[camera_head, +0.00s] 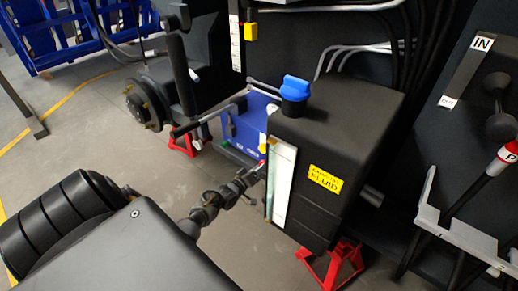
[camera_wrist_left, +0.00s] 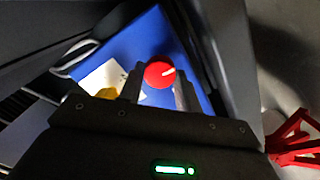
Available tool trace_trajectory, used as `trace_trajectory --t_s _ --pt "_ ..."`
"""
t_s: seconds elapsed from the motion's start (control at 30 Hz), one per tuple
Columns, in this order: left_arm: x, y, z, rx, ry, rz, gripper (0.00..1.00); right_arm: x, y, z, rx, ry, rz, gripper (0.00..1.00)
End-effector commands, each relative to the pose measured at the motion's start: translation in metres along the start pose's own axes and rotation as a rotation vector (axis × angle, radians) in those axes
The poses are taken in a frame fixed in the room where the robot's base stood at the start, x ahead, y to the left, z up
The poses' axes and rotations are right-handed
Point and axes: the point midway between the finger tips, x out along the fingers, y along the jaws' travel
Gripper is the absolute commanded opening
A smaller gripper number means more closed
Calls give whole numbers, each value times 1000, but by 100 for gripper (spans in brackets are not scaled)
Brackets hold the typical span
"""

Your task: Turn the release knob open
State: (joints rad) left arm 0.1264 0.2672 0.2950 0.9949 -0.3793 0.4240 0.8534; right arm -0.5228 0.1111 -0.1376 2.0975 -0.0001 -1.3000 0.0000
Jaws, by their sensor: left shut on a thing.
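The release knob (camera_wrist_left: 159,74) is round and red with a white line, on the face of a blue box (camera_wrist_left: 190,45) in the left wrist view. Its white line points right and slightly up in that view. My left gripper (camera_wrist_left: 160,86) is shut on the knob, one finger on each side of it. In the head view my left gripper (camera_head: 257,170) reaches in front of the blue box (camera_head: 250,122), beside the black tank, and mostly hides the knob; only a bit of red shows at its tip. My right gripper is not in view.
The black fluid tank (camera_head: 345,125) with a blue cap (camera_head: 295,88) and yellow label stands right of the gripper. A dark lever with a black handle (camera_head: 181,75) stands to the left. Red stands (camera_head: 330,265) are below. A red-topped lever (camera_head: 497,160) is far right.

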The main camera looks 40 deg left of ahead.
Motion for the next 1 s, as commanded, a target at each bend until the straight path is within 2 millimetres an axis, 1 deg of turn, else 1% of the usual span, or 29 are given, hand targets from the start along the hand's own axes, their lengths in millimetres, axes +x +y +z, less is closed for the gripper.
trace_trajectory --t_s 0.17,0.2,0.37,0.63,0.73,0.8,0.87,1.0 --pt "0 0 2 -1 -4 0 11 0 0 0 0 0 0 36" --pt "0 0 2 -1 -4 0 35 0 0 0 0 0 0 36" --pt "0 0 1 0 -2 0 56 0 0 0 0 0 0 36" --pt "-1 0 0 1 -1 -1 56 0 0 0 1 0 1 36" --pt "-7 0 0 1 -2 -2 56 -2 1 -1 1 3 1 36" --pt "-16 0 0 1 -2 -2 56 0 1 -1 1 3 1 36" --pt "-27 0 0 1 -2 -3 56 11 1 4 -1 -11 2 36" --pt "-56 1 0 2 -4 -3 56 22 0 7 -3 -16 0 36"
